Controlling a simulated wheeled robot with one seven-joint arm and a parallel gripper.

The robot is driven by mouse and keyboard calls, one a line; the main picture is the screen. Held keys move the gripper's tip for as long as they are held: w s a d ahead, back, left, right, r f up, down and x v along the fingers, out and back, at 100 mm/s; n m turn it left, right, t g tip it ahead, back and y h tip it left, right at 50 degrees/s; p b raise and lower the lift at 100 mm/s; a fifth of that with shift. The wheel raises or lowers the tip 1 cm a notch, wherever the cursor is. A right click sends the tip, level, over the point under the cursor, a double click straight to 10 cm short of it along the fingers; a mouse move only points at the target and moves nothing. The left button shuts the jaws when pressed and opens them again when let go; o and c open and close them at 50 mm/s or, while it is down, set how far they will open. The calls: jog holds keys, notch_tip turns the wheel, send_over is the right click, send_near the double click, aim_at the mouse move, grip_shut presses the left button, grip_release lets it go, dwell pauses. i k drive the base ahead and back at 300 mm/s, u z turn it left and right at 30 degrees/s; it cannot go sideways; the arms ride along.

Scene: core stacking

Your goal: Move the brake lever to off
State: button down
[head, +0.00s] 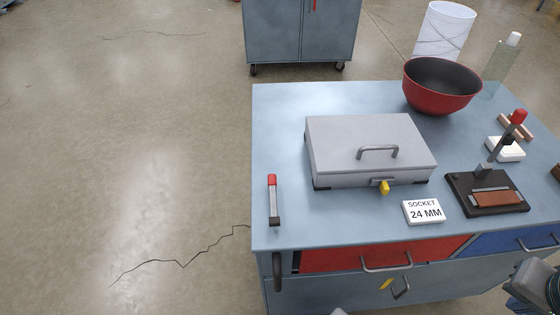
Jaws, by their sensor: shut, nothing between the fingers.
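A lever with a red grip (272,181) and a grey lower part (274,210) stands at the left edge of the blue-grey workbench (290,110). A second red-knobbed lever (519,117) rises, tilted, from a black base plate (460,192) at the right, with a brown block (497,198) on the plate. No label shows which of these is the brake lever, and no off mark is readable. A grey and black part of my arm shows at the lower right corner, apart from both levers. My gripper's fingers are not visible.
A closed grey metal case (340,140) with a yellow latch (384,188) sits mid-bench. A "SOCKET 24 MM" sign (424,211), red bowl (438,90), white block (505,149) and bottle (500,62) stand around it. Drawers (345,258) line the front. Floor at left is clear.

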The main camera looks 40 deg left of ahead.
aim_at(274, 219)
jog(key=u, duration=2.6)
jog(key=i, duration=0.1)
jog(key=z, duration=0.5)
